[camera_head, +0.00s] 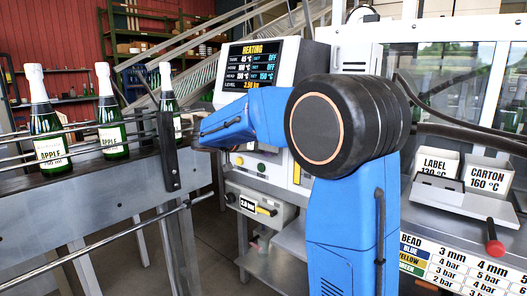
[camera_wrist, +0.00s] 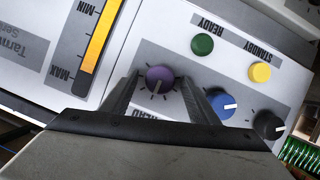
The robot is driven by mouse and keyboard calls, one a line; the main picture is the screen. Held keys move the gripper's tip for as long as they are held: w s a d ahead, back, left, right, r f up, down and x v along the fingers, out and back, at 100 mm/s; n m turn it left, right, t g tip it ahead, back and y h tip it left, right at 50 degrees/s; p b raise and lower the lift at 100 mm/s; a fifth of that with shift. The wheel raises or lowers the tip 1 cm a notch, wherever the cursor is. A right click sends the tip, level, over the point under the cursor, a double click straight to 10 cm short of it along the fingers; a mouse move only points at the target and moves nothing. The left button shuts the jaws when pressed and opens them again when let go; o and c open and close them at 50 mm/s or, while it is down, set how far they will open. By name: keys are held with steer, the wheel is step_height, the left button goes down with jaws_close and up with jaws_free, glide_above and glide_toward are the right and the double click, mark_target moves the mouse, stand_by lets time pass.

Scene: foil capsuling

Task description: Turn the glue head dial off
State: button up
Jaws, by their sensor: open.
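In the wrist view, a purple dial (camera_wrist: 159,77) sits on the grey panel strip, its white mark toward the picture's bottom. A partly hidden upside-down label beside it seems to read HEAD. My gripper (camera_wrist: 161,82) is open, with one finger on each side of the purple dial; I cannot tell whether they touch it. The right finger lies between it and a blue dial (camera_wrist: 222,104), and a black dial (camera_wrist: 268,125) is further right. In the head view, the glue unit's screen (camera_head: 250,66) reads HEATING, two settings OFF and one at 150 °C. My arm hides the dials there.
A green button (camera_wrist: 203,44) and a yellow button (camera_wrist: 260,72) are near the dials. A yellow level gauge (camera_wrist: 100,38) is at left. In the head view, bottles (camera_head: 110,120) stand behind rails at left, and LABEL and CARTON bins (camera_head: 487,172) are at right.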

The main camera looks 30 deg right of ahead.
steer(key=shift+c, duration=0.6)
steer(key=c, duration=0.9)
steer(key=shift+n, duration=0.3)
steer(key=n+h, duration=0.2)
steer(key=n, duration=0.4)
steer(key=f+n+g+h, duration=0.1)
steer(key=n+h, duration=0.2)
steer(key=n, duration=0.4)
steer(key=n+g+h, duration=0.1)
steer(key=n+h, duration=0.1)
steer(key=n, duration=0.5)
steer(key=shift+w+a+f+h, duration=0.1)
steer(key=shift+w+f+h, duration=0.1)
steer(key=shift+f+h, duration=0.2)
steer(key=shift+n, duration=0.5)
